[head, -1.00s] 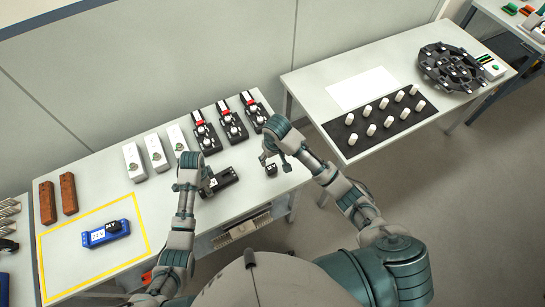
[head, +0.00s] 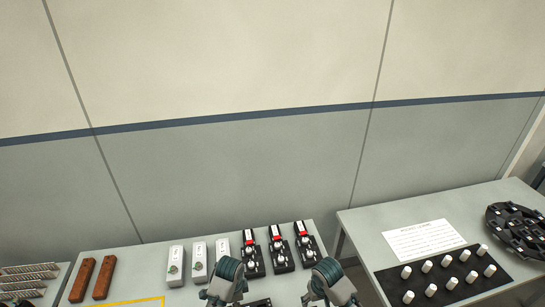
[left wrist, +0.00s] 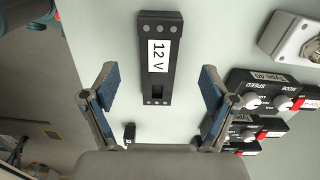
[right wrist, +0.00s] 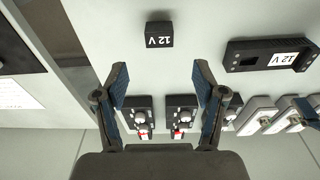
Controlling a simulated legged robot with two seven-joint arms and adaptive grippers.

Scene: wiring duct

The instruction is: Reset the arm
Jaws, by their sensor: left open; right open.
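My left gripper (head: 222,298) is at the bottom of the head view, over the table. In the left wrist view it (left wrist: 158,82) is open and empty, with a black 12 V holder (left wrist: 156,25) beyond and between its fingers. My right gripper (head: 328,298) is to its right; in the right wrist view it (right wrist: 161,75) is open and empty. A small black 12 V block (right wrist: 155,28) lies on the table beyond its fingers, apart from them. The 12 V holder also shows there, at right (right wrist: 246,50).
Black switch units with red parts (head: 280,255) stand behind my grippers. White boxes (head: 199,265) and brown bricks (head: 104,276) stand to the left. A second table (head: 372,235) at right holds a paper sheet (head: 425,240), white pegs (head: 446,262) on a black mat, and a black round fixture (head: 520,226).

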